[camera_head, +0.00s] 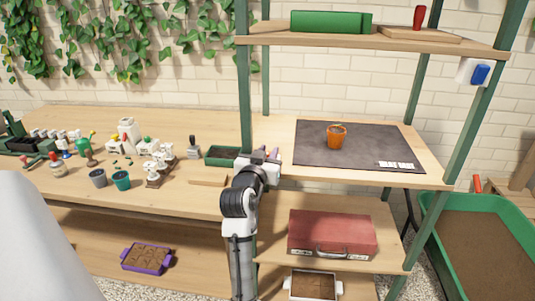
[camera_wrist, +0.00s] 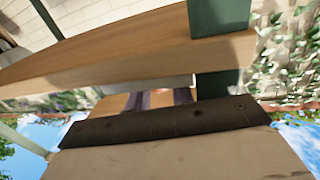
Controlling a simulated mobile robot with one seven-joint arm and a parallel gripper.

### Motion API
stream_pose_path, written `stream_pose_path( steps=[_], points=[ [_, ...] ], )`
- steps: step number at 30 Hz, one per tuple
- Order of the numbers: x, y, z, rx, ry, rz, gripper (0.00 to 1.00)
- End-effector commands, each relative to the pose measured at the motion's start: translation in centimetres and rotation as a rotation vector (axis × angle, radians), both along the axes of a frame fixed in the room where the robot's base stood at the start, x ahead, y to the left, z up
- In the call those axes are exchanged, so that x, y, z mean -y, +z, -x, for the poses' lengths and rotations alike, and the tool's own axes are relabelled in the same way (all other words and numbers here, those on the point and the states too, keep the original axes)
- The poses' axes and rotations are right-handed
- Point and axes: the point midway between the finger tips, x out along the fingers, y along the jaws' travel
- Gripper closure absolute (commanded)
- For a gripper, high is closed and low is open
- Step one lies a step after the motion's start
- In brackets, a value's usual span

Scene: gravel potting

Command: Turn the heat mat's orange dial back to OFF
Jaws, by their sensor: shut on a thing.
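The dark heat mat (camera_head: 311,150) lies flat on the wooden bench at the right, behind the green post. My gripper (camera_head: 271,155) is at the bench's front edge, by the post and left of the mat. The dial's setting cannot be read.
The green post (camera_head: 246,110) stands close behind my gripper. A shelf (camera_head: 365,38) runs above the mat. A red case (camera_head: 332,235) lies on the lower shelf.

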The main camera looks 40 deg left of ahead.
Motion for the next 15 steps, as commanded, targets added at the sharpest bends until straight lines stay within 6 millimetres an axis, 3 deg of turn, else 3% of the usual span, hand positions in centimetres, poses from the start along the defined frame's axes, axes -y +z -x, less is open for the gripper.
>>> stream_pose_path(
  steps=[3, 15],
  points=[
    [-0.01, -0.06, -0.01, -0.002, 0.0, 0.001, 0.69],
    [-0.05, 0.12, 0.04, -0.001, 0.027, 0.003, 0.69]
  ],
)
